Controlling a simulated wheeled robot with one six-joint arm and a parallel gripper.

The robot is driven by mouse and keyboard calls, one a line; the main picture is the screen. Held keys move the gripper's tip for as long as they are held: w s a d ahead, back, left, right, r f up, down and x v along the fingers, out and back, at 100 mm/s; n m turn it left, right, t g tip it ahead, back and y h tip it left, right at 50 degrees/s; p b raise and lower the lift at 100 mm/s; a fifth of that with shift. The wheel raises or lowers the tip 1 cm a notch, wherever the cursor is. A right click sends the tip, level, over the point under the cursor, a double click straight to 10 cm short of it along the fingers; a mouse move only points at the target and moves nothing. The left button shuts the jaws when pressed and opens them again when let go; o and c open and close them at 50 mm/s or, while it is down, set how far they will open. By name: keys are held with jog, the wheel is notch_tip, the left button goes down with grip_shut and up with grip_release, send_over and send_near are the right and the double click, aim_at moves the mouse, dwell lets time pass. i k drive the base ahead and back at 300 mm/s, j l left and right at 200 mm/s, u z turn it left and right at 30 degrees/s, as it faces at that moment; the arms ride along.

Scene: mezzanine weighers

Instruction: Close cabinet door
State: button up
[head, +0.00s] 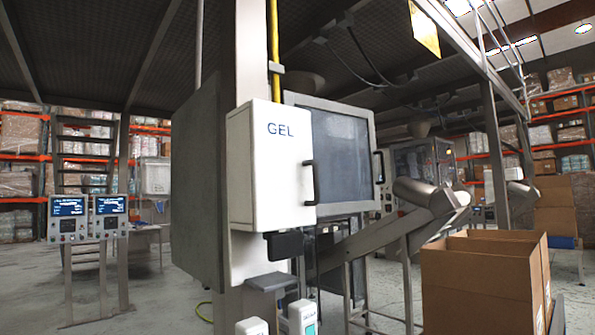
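A white cabinet marked GEL (270,172) hangs on a pale column in the middle of the head view. A large dark grey panel (198,190) shows left of the white cabinet. I cannot tell which of these stand open. My gripper is not in view.
A black part (285,245) and a small grey shelf (272,282) are below the white cabinet, with white containers (302,317) lower down. An inclined metal chute (375,240) and open cardboard boxes (478,280) occupy the right. Two screens (88,218) stand left. Floor shows bare at lower left.

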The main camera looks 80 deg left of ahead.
aim_at(345, 151)
jog(key=u, duration=2)
jog(key=i+l, duration=0.5)
jog(key=i+l+u, duration=0.05)
